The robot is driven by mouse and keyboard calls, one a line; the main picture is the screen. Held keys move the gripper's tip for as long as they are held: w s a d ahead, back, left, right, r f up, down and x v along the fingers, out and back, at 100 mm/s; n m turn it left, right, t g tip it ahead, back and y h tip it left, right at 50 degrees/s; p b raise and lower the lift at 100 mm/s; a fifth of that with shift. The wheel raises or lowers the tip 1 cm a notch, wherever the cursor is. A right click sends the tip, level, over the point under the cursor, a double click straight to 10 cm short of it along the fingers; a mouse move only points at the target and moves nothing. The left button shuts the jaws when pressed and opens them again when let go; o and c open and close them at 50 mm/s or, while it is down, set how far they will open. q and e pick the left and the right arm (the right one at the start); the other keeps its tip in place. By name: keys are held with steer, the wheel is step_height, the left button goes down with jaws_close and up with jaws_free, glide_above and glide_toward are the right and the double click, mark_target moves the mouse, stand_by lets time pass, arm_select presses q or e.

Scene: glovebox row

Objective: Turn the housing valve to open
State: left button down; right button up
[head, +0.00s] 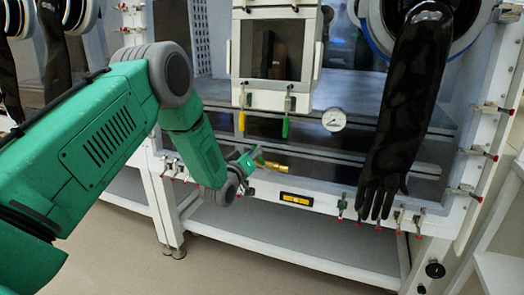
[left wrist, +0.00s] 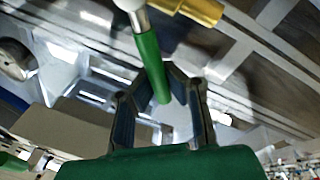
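The housing valve shows in the head view as a small brass-yellow body (head: 276,167) low on the glovebox front, with a green handle (head: 258,157) at its left. In the left wrist view, the yellow body (left wrist: 200,11) is at the top and the green handle (left wrist: 150,62) hangs from a metal stem. My left gripper (head: 247,166) is at the handle. Its two fingers (left wrist: 160,92) stand apart in the left wrist view, with the handle's end between them. A gap shows on the handle's left; contact on its right cannot be told. My right gripper is not in view.
A long black glove (head: 405,100) hangs at the right of the valve. A pressure gauge (head: 334,120) and a yellow level (head: 296,199) are on the front. The small antechamber door (head: 272,50) has green and yellow handles below it. A white lower shelf (head: 290,238) runs underneath.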

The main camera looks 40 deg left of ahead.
arm_select(q)
steer(key=s+a+f+n+g+y+b, duration=0.1)
steer(key=a+f+n+y+b, duration=0.2)
steer(key=n, duration=1)
steer(key=shift+s+f+y+b, duration=0.4)
steer(key=shift+f+b, duration=0.65)
steer(key=shift+f, duration=0.7)
steer(key=shift+f+n, duration=0.15)
steer(key=shift+n, duration=0.15)
steer(key=c, duration=1.6)
jaws_free()
steer(key=shift+o, duration=0.2)
steer(key=shift+r, duration=0.2)
